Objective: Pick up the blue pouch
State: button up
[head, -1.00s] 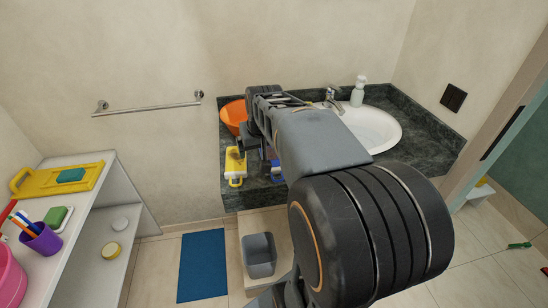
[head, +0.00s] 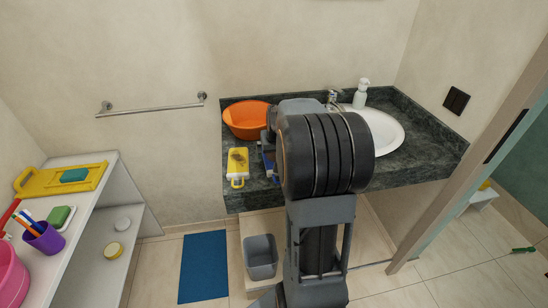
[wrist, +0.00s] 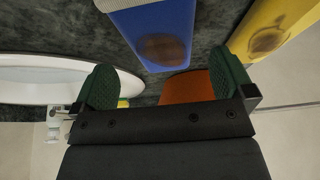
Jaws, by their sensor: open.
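The blue pouch (wrist: 152,32) lies on the dark counter, with a round brownish patch on its face, and is cut off by the top edge of the wrist view. In the head view only a blue sliver of the pouch (head: 268,166) shows, as my arm hides the rest. My gripper (wrist: 166,82) is open and empty, its green-padded fingers wide apart. In the wrist picture the pouch's near end appears above the gap between them, apart from both fingers. In the head view my arm mostly hides the gripper.
A yellow pouch (head: 238,176) lies left of the blue one. An orange bowl (head: 246,120) stands behind them on the counter (head: 412,165). The sink (head: 385,132) and a soap bottle (head: 360,96) are to the right. A grey bin (head: 260,257) stands below.

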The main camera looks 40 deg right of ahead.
aim_at(274, 157)
jog(key=shift+x, duration=1.95)
jog(key=shift+a, duration=0.1)
jog(key=c, duration=0.9)
